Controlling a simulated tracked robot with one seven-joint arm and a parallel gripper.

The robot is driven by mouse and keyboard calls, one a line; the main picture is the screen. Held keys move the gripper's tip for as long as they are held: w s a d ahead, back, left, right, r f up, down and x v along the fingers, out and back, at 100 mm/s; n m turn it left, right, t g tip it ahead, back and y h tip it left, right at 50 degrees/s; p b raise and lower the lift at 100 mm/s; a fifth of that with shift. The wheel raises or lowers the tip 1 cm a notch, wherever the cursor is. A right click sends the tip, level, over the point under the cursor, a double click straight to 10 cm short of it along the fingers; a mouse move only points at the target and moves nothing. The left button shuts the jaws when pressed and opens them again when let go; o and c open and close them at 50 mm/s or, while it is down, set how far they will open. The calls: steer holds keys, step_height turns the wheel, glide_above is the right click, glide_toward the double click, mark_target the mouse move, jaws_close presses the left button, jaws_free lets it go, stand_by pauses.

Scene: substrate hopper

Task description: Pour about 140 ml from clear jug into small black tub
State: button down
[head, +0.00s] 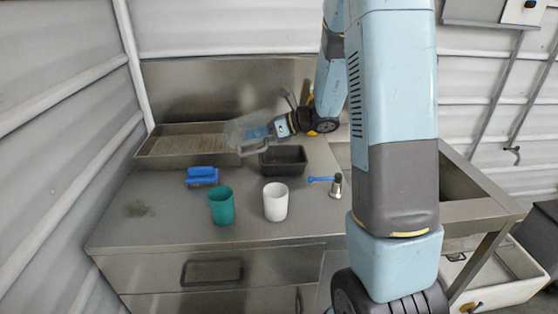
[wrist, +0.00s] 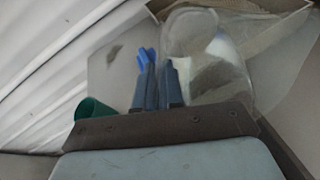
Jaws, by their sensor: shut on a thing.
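The clear jug (head: 240,133) is held tilted in the air above the left part of the bench, beside and a little above the small black tub. My gripper (head: 258,133) is shut on the jug. In the wrist view the gripper fingers (wrist: 158,85) lie against the near side of the clear jug (wrist: 215,75). A dull grainy mass shows inside it; how much is hard to tell. The small black tub (head: 284,168) stands upright on the bench, to the right of the jug. Its inside looks dark, and I cannot tell whether it holds anything.
A shallow metal tray (head: 160,154) lies at the back left. A blue-handled tool and metal cylinder (head: 335,187) are to the right. The front left bench is clear.

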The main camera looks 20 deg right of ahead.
steer(key=shift+s+d+f+t+y+p, duration=0.25)
steer(key=shift+d+f+t+y+p, duration=0.25)
steer(key=shift+y+p, duration=0.3)
stand_by(2.4)
steer(key=shift+w+a+r+g+h, duration=0.3)
steer(key=shift+a+r+g+h, duration=0.1)
steer(key=shift+a+r+h, duration=0.35)
steer(key=shift+w+a+r+g+h, duration=0.1)
steer(key=shift+a+r+g+h, duration=0.25)
steer(key=shift+r+h, duration=0.35)
steer(key=shift+g+h, duration=0.25)
steer(key=shift+h, duration=0.4)
steer(key=shift+r+h, duration=0.15)
steer(key=shift+h, duration=0.15)
steer(key=shift+w+a+r+g+h+b, duration=0.1)
steer(key=shift+r+g+h+b, duration=0.05)
steer(key=shift+g+h+b, duration=0.15)
